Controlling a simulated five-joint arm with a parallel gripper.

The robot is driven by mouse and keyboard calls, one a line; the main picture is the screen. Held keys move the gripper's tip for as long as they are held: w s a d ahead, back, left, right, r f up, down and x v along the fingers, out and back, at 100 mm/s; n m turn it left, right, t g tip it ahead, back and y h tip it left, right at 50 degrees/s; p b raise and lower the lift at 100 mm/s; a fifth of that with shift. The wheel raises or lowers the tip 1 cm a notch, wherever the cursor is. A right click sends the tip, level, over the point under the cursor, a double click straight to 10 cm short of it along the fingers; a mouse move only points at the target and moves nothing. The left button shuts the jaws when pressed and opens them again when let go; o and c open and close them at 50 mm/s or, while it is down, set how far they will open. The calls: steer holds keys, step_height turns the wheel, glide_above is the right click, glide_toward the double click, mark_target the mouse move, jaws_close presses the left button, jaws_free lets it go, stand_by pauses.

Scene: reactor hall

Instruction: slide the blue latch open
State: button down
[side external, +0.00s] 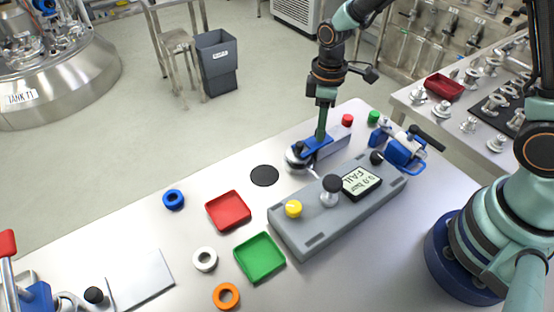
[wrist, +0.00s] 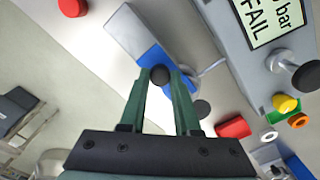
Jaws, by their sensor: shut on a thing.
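The blue latch (side external: 311,148) sits on a grey block (side external: 334,144) at the back of the table. It also shows in the wrist view (wrist: 151,55), at one end of that block. My gripper (side external: 321,138) reaches down onto the latch from above. In the wrist view my gripper (wrist: 160,76) has its two green fingers shut on the latch's black knob (wrist: 160,74). The fingertips partly hide the latch's near end.
A round metal fitting (side external: 295,160) stands at the latch's left end. A grey box with a "FAIL" display (side external: 361,182) lies in front. Red (side external: 347,120) and green (side external: 373,117) buttons are behind. Red (side external: 228,210) and green trays (side external: 259,257) lie left.

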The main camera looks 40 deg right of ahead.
steer(key=shift+d, duration=2.55)
steer(key=c, duration=0.6)
jaws_free()
step_height(320, 180, up, 12)
steer(key=shift+r, duration=0.1)
